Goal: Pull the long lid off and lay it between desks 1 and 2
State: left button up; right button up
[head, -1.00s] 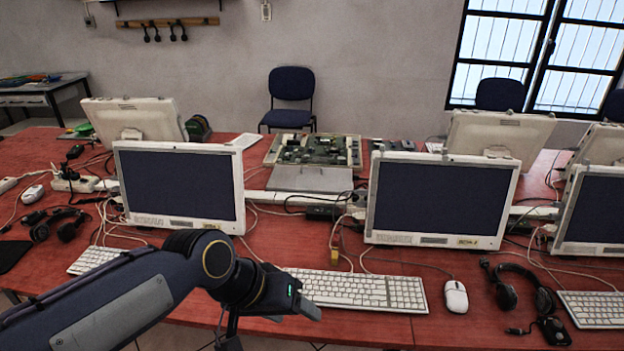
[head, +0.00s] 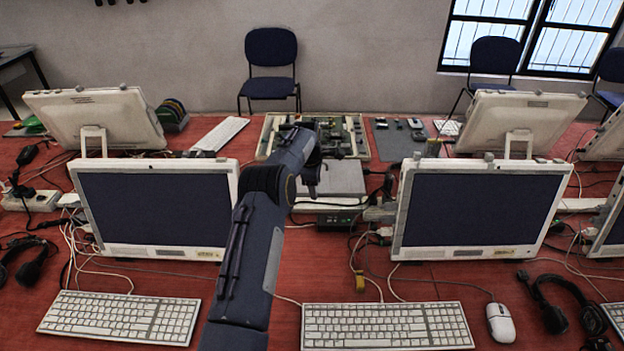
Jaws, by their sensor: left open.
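A long white channel with a flat top, which looks like the long lid, runs left to right behind the monitors; a piece shows at the right (head: 580,205) and another shows in the gap between the two front monitors. Monitors and cables hide much of it, and I cannot tell the lid from the channel under it. My left gripper (head: 312,188) is open, pointing down in that gap, above and near the grey flat panel (head: 345,178). The arm hides part of it, and I cannot see it touching anything. My right gripper is out of view.
The left monitor (head: 155,208) and right monitor (head: 480,210) flank my arm. Tangled cables and a dark box (head: 338,221) lie between them. Keyboards (head: 387,325) and a mouse (head: 501,323) lie in front. An open circuit-board case (head: 358,140) stands behind.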

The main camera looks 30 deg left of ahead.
aim_at(318, 203)
pick_arm(q)
jog(key=f+b, duration=0.1)
jog(key=f, duration=0.1)
jog(key=w+f+b, duration=0.1)
jog(key=f, duration=0.2)
jog(key=f+b, duration=0.2)
jog(key=f, duration=0.1)
jog(key=shift+w+d+f, duration=0.1)
jog(key=shift+w+f, duration=0.05)
jog(key=shift+w, duration=0.1)
jog(key=c, duration=0.7)
